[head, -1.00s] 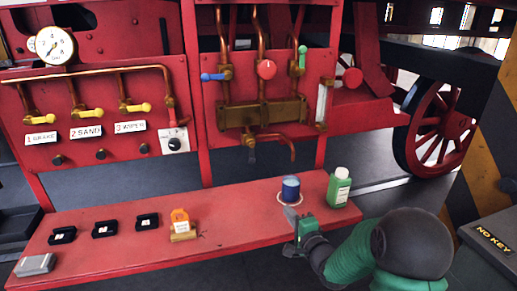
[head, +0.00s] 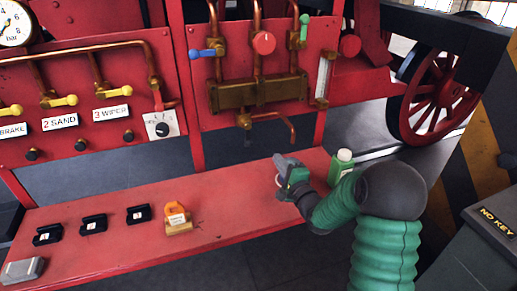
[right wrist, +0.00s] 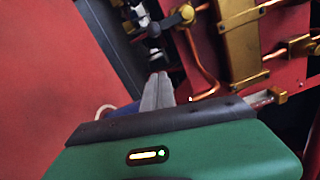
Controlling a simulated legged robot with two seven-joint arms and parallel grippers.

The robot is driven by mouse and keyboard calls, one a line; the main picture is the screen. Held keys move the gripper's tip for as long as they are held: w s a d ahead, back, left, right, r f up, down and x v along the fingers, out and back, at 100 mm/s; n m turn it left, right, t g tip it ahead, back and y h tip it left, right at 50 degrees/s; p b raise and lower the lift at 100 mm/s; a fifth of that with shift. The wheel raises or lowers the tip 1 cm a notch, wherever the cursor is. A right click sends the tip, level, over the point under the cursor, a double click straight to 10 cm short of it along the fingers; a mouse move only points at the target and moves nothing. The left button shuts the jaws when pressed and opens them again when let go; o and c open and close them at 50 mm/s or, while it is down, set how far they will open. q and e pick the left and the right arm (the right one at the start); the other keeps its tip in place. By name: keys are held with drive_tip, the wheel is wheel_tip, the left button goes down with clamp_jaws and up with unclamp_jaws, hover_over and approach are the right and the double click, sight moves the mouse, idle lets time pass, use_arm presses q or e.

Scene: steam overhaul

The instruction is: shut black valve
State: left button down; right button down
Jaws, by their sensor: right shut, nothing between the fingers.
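A small brass valve (head: 244,121) sits under the brass manifold (head: 258,94) on the right red panel. A dark lever (head: 248,138) hangs down from it and looks like the black valve's handle. In the right wrist view a dark-ended valve part (right wrist: 187,13) shows beyond my fingertips. My right gripper (head: 277,160) is shut and empty, above the red bench, below and right of the lever, not touching it. Its closed fingers also show in the right wrist view (right wrist: 158,88). My left gripper is out of view.
A green bottle (head: 341,166) stands on the red bench (head: 225,220) beside my right gripper. A blue object (right wrist: 125,108) is mostly hidden behind the gripper. An orange-tagged block (head: 177,218) and several black blocks lie left. A copper pipe (head: 291,130) bends down near the valve.

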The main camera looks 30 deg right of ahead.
sight(248, 135)
drive_tip(key=w+a, duration=0.2)
drive_tip(key=w, duration=0.6)
drive_tip(key=shift+a+r, duration=0.2)
drive_tip(key=shift+r, duration=0.25)
drive_tip(key=shift+w+d, duration=0.15)
drive_tip(key=shift+f, duration=0.1)
drive_tip(key=shift+a+m, duration=0.3)
drive_tip(key=shift+m, duration=0.1)
